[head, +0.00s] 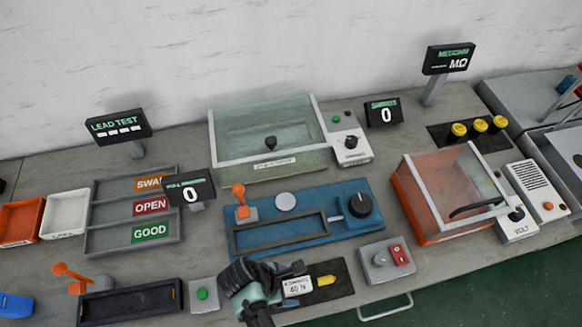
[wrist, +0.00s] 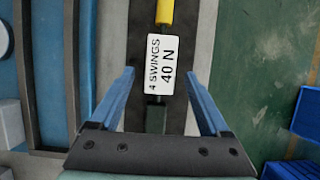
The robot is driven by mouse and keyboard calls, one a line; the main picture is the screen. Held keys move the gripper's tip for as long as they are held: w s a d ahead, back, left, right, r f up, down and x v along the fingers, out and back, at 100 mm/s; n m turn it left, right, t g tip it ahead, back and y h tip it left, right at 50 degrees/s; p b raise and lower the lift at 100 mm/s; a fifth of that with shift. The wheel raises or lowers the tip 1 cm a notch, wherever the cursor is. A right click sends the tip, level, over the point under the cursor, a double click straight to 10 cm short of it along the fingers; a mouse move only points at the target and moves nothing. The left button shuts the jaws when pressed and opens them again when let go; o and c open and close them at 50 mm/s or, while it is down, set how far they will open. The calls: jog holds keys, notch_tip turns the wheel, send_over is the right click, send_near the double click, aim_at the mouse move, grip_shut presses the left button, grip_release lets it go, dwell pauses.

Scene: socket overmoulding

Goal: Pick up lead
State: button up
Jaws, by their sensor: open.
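What looks like the lead (wrist: 165,12) lies on a black mat (wrist: 183,112), with a yellow end, a white tag (wrist: 160,64) reading "4 SWINGS 40 N" and a dark green block (wrist: 156,118) below it. In the head view the yellow end (head: 326,280) and the tag (head: 298,287) show just right of my gripper (head: 284,280). In the wrist view my gripper (wrist: 159,76) is open, its blue fingers on either side of the tag and apart from it. How high the fingers are above the mat is unclear. My gripper hides the lead's left part in the head view.
A blue fixture (head: 335,240) with a dark knob stands behind the mat. A grey box with a red switch (head: 398,254) is to the right, a green-button box (head: 203,295) to the left. The bench's front edge and green floor (head: 480,290) are close by.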

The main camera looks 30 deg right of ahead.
grip_shut()
dwell(0.4)
